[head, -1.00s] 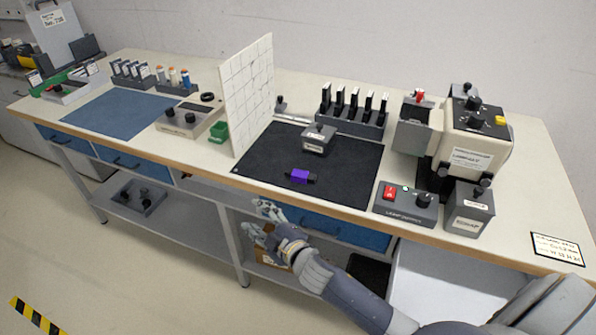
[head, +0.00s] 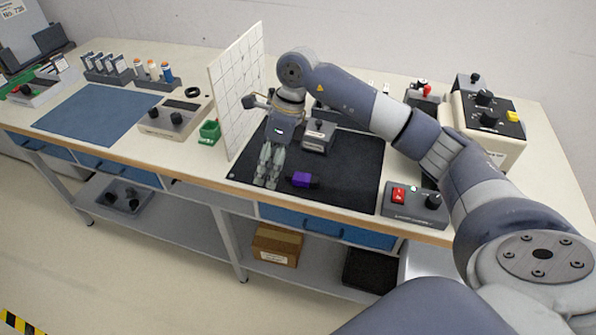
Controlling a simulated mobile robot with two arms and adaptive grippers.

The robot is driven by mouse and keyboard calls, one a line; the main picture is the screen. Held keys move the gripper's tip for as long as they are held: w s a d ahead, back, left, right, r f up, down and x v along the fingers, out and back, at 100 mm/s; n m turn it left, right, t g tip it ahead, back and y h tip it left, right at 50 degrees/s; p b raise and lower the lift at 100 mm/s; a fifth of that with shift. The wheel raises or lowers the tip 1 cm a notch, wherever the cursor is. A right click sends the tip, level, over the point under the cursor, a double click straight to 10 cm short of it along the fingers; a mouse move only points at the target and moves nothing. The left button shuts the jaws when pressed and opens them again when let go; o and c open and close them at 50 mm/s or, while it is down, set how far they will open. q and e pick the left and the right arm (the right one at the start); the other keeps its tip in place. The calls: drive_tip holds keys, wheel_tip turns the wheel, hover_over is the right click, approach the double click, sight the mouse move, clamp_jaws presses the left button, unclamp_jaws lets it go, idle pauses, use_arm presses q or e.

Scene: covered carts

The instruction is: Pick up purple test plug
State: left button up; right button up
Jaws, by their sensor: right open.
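The purple test plug (head: 301,179) lies on the black mat (head: 350,160) near the mat's front edge. It has a purple body and a short dark end on its right. My right gripper (head: 269,182) points down over the mat, just left of the plug and apart from it. Its fingers are open with nothing between them. How high the fingertips are above the mat is hard to tell. My left gripper is not in view.
A white gridded panel (head: 236,88) stands upright close left of my right gripper. A grey box (head: 319,137) sits on the mat behind the plug. A control box with a red switch (head: 413,206) is at the right. The mat's right part is clear.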

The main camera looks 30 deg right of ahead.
drive_tip(key=d+r+h, duration=0.3)
drive_tip(key=d, duration=0.5)
drive_tip(key=p, duration=0.2)
hover_over(302, 177)
drive_tip(key=shift+m, duration=0.3)
wheel_tip(302, 177, down, 5)
drive_tip(key=shift+f, duration=0.7)
wheel_tip(302, 177, down, 4)
drive_tip(key=shift+r+p, duration=0.25)
drive_tip(key=shift+p, duration=0.75)
drive_tip(key=shift+w+f, duration=0.1)
drive_tip(key=shift+f, duration=0.3)
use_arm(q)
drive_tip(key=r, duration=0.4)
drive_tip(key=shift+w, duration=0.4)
use_arm(e)
drive_tip(key=shift+c, duration=0.5)
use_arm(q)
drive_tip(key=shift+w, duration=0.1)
use_arm(e)
drive_tip(key=c, duration=1)
